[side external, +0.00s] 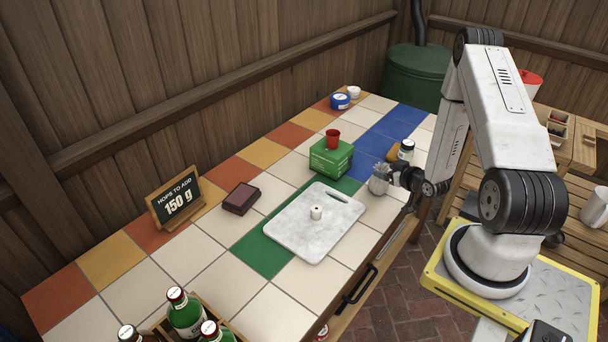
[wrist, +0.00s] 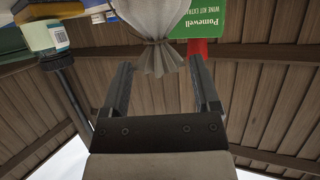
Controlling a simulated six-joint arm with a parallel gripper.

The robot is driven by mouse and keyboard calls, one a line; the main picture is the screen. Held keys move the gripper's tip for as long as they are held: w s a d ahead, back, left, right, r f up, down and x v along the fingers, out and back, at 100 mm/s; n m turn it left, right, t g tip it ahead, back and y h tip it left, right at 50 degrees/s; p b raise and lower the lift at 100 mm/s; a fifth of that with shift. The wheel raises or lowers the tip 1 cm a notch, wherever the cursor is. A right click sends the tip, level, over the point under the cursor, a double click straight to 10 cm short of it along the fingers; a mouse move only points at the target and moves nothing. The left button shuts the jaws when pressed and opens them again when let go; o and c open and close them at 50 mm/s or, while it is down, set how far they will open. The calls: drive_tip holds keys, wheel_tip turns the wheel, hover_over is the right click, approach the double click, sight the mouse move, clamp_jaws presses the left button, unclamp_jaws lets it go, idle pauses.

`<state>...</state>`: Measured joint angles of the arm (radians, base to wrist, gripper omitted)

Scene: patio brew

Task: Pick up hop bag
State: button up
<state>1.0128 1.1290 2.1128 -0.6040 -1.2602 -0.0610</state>
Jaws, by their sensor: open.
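The hop bag (side external: 378,186) is a small pale grey cloth sack with a gathered neck, standing on the tiled counter right of the green box. My gripper (side external: 392,174) is at its right side, close to its upper part. In the wrist view, which looks upside down, the bag (wrist: 157,18) shows its ruffled neck between and just ahead of the two fingertips. The fingers of my gripper (wrist: 160,65) are apart with space on both sides of the cloth. I cannot tell whether either finger touches it.
A dark jar (side external: 406,149) and a yellow item (side external: 393,153) stand behind. A marble board (side external: 290,225) holding a small white roll (side external: 316,212) lies in front.

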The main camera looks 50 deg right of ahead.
drive_tip(key=shift+x, duration=2.35)
clamp_jaws()
